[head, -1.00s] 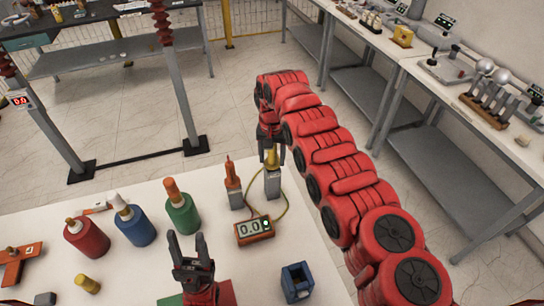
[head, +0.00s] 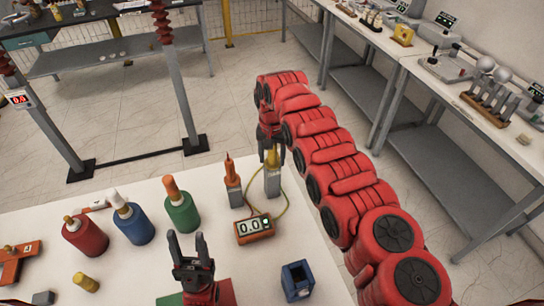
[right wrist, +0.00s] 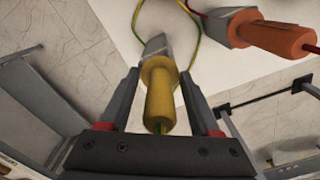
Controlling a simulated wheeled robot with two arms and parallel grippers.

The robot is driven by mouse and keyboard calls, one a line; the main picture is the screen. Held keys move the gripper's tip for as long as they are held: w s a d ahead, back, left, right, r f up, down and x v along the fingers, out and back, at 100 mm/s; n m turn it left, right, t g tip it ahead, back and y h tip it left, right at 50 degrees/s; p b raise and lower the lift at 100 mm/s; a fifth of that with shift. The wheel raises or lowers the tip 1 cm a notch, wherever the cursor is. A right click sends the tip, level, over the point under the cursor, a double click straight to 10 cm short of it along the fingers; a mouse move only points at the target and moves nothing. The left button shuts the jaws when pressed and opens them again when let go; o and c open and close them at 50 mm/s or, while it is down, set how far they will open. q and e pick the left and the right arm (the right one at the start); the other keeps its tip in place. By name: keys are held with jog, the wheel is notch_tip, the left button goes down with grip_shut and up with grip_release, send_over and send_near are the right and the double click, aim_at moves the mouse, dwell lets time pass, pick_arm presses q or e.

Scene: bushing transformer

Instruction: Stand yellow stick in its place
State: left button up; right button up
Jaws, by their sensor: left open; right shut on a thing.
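The yellow stick (head: 271,157) stands about upright at its grey holder block (head: 272,184) on the right part of the white table. My right gripper (head: 270,147) is shut on the stick's upper part, coming from the far side. In the right wrist view the stick (right wrist: 160,98) lies between my two fingers, with the grey block (right wrist: 157,44) at its far end. How deep the stick sits in the block is hidden. My left gripper (head: 187,246) is open and empty, fingers pointing up, over the near part of the table.
An orange stick (head: 231,173) stands in a similar block beside it. A meter (head: 254,229) with wires is in front. Red (head: 86,238), blue (head: 136,226) and green (head: 182,214) bottles stand left. A blue open box (head: 297,281) is near the front.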

jog(key=o, duration=1.5)
jog(key=shift+c, duration=0.2)
notch_tip(320, 180, up, 9)
jog(key=shift+p, duration=0.85)
notch_tip(320, 180, up, 8)
jog(key=p, duration=0.5)
jog(key=shift+r+p, duration=0.15)
jog(key=shift+p, duration=0.15)
